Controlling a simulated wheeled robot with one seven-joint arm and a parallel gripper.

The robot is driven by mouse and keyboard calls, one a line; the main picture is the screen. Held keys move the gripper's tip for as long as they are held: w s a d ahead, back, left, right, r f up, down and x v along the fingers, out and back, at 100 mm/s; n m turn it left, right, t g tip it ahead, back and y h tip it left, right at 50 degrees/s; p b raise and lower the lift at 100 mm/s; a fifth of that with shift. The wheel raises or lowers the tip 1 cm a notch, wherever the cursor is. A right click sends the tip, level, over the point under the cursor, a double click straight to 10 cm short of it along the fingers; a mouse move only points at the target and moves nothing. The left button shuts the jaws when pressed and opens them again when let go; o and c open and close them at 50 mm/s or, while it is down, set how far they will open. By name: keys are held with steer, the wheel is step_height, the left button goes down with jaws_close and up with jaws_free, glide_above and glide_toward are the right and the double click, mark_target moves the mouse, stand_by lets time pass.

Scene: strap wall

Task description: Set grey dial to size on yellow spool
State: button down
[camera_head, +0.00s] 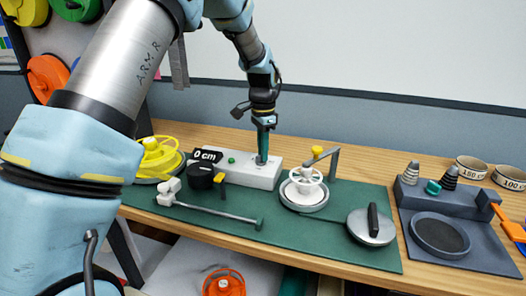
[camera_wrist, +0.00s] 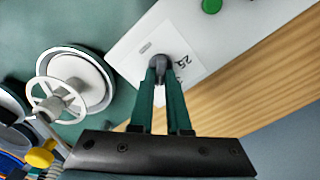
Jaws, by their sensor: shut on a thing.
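The grey dial (camera_wrist: 161,60) sits on a white plate on top of the pale box (camera_head: 262,178). My gripper (camera_wrist: 160,74) is shut on the dial, one green finger on each side; it also shows in the head view (camera_head: 262,157) pointing down at the box's right part. A "25" marking (camera_wrist: 181,66) is partly visible beside the dial; other markings are covered by the fingers. The yellow spool (camera_head: 160,157) stands at the left end of the bench. I cannot read any size on it. The box's display (camera_head: 207,155) reads 0 cm.
A grey rod (camera_head: 215,211) lies in front. A round lidded piece (camera_head: 371,228) is farther right.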

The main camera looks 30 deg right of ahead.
steer(key=n, duration=0.5)
steer(key=shift+w+n, duration=0.15)
steer(key=shift+n, duration=0.15)
steer(key=n, duration=0.5)
steer(key=shift+w+p, duration=0.1)
steer(key=shift+p, duration=0.25)
steer(key=n, duration=0.6)
steer(key=shift+a+p, duration=0.2)
steer(key=shift+p, duration=0.2)
steer(key=shift+w+a+n+p, duration=0.1)
steer(key=shift+n+p, duration=0.35)
steer(key=shift+n, duration=1.75)
steer(key=c, duration=0.9)
jaws_free()
step_height(320, 180, up, 11)
steer(key=b, duration=0.2)
steer(key=shift+a+f+b, duration=0.1)
steer(key=shift+b, duration=0.2)
